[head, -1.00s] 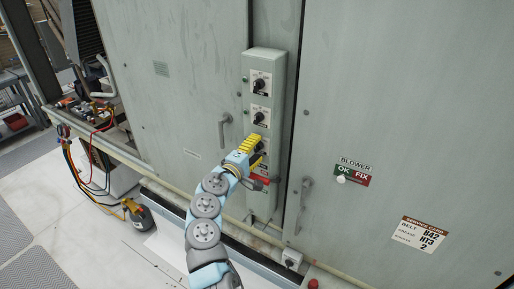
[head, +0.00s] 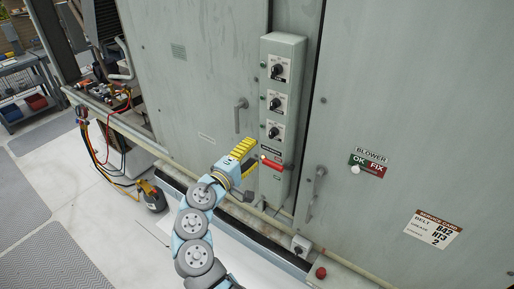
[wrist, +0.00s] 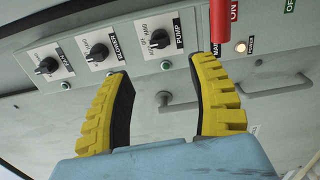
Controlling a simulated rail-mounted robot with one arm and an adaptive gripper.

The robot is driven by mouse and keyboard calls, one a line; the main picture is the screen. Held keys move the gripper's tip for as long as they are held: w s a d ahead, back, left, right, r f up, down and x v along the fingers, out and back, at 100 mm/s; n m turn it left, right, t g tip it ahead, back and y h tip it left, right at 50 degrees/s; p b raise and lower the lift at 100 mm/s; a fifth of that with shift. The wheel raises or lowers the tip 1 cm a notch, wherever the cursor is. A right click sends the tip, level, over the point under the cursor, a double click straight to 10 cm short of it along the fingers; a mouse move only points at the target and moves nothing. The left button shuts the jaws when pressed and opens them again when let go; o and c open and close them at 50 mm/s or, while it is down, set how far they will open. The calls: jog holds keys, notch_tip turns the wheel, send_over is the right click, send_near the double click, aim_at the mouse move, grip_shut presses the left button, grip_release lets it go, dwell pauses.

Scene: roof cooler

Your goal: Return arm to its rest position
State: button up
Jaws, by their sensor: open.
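My gripper (head: 246,158) is at the end of my blue and grey arm, just left of the lower part of the grey control box (head: 299,50) in the head view. In the wrist view my gripper (wrist: 160,95) shows two yellow, black-padded fingers spread apart with nothing between them. The box carries several black rotary knobs, one labelled PUMP (wrist: 159,40). A red handle (head: 272,164) sits low on the box, and the red handle (wrist: 219,20) also shows above the right finger in the wrist view. My gripper appears apart from the box.
Grey cabinet doors have handles (head: 240,116) (head: 314,190) on both sides of the box. A pipe (head: 140,139) runs along the base. Gauges with hoses (head: 84,113) hang at the left. A yellow and black device (head: 152,196) stands on the floor.

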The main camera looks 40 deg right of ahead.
jog(key=shift+s+a, duration=0.1)
jog(key=shift+a, duration=0.2)
dwell(0.4)
